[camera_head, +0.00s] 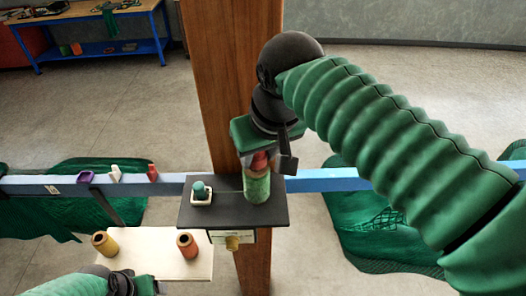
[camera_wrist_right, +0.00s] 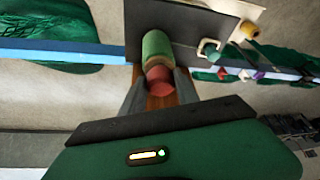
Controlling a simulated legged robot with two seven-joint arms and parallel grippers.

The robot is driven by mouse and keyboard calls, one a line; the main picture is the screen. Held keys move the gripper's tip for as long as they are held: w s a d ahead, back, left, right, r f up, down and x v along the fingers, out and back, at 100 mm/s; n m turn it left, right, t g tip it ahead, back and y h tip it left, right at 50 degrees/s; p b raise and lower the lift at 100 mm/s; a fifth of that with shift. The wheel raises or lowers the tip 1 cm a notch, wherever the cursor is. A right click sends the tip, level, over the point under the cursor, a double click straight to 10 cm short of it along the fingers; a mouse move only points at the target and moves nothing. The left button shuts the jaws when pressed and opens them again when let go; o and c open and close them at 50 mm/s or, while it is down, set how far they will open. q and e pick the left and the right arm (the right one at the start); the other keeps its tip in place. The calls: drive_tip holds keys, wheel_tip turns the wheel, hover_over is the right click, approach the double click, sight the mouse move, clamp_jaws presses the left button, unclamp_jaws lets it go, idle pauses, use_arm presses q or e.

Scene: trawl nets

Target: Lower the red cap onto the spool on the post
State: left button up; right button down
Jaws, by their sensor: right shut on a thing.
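The red cap (camera_head: 260,160) is between the fingers of my right gripper (camera_head: 270,158). It also shows in the right wrist view (camera_wrist_right: 160,82). The green spool (camera_head: 257,189) stands upright on the dark shelf (camera_head: 225,214) fixed to the wooden post (camera_head: 232,80). In the wrist view the spool (camera_wrist_right: 156,46) lies just beyond the cap, roughly in line with it. The cap is at the spool's top end; I cannot tell whether they touch. My left gripper (camera_head: 130,287) is at the bottom left edge, mostly cut off, its fingers unclear.
A teal-topped piece in a white square holder (camera_head: 201,193) stands left of the spool on the shelf. A pale board (camera_head: 150,262) below carries a yellow spool (camera_head: 104,243) and an orange spool (camera_head: 187,244). A blue rail (camera_head: 330,180) with small clips crosses behind; green nets hang there.

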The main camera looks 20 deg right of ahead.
use_arm(q)
drive_tip(key=shift+a+f, duration=0.1)
drive_tip(key=shift+a, duration=0.45)
use_arm(e)
drive_tip(key=shift+a, duration=0.85)
drive_tip(key=shift+d+f, duration=0.25)
drive_tip(key=c, duration=0.8)
unclamp_jaws()
drive_tip(key=shift+d, duration=0.3)
drive_tip(key=shift+c, duration=0.2)
use_arm(q)
drive_tip(key=shift+d+f, duration=0.1)
drive_tip(key=shift+d, duration=0.25)
use_arm(e)
drive_tip(key=shift+a, duration=0.15)
use_arm(q)
drive_tip(key=shift+a, duration=0.1)
use_arm(e)
drive_tip(key=shift+a, duration=0.1)
drive_tip(key=shift+r, duration=0.15)
drive_tip(key=v, duration=1.6)
drive_tip(key=shift+r, duration=0.2)
drive_tip(key=shift+s, duration=0.1)
